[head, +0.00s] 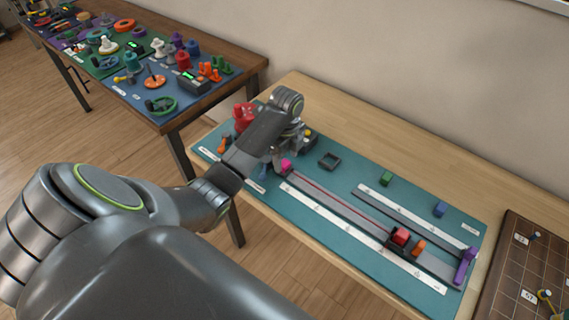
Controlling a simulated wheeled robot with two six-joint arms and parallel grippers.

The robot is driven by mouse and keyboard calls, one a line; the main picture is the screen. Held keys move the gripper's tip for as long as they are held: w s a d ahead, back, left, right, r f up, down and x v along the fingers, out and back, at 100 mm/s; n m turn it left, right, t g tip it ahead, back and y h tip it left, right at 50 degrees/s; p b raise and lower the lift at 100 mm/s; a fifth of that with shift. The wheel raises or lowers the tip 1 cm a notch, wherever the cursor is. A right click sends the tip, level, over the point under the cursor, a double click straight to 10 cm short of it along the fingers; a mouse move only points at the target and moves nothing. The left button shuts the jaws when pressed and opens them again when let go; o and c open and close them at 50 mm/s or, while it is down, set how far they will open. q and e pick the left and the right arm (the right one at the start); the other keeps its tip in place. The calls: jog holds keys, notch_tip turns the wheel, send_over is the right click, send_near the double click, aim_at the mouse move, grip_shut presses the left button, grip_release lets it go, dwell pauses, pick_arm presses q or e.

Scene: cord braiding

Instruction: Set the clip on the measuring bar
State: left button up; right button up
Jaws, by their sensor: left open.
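A long grey bar (345,207) with a red line along it and a white scale strip (330,218) beside it lies on a teal mat (300,224). A shorter grey bar with a white strip (410,215) lies behind it. A magenta piece (286,164) is at the long bar's left end. A red block (401,236) in a dark holder and an orange piece (418,247) are toward its right end. A purple piece (465,266) stands at the right end. I cannot tell which piece is the clip. My left gripper (281,154) is open near the magenta piece, its fingertips partly hidden. My right gripper is out of view.
A black square frame (329,160), a green block (386,179) and a blue block (440,209) stand along the mat's back. Red pieces (243,116) stand at its left. A brown gridded board (525,265) is at the right. Another table (200,108) holds many parts.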

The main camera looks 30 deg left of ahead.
aim_at(284, 165)
pick_arm(q)
jog(key=shift+f, duration=1.2)
jog(key=c, duration=1.1)
